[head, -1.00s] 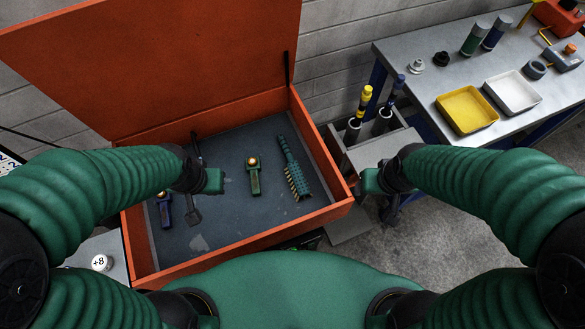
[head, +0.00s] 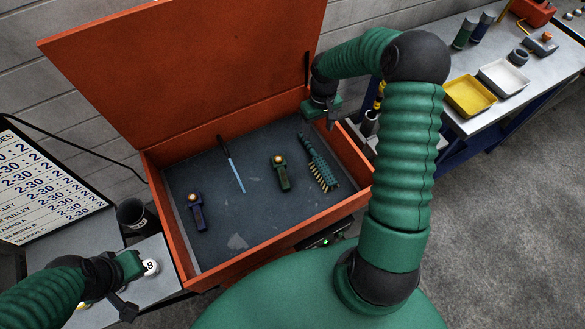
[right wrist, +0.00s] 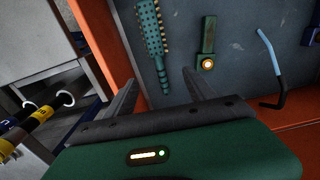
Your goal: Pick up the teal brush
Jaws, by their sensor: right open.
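The teal brush (head: 318,165) lies in the orange box on its dark floor, near the right wall. Its bristles face left and its thin handle points to the back. It also shows in the right wrist view (right wrist: 148,30), handle end toward my jaws. My right gripper (head: 331,118) is over the box's back right, just beyond the handle end.
The orange box (head: 262,246) has a raised lid (head: 190,75) behind. It also holds a green tool (head: 281,175), a purple-blue tool (head: 197,212) and a thin blue-and-black tool (head: 232,166). A bench (head: 520,105) with a yellow tray (head: 470,97) stands to the right.

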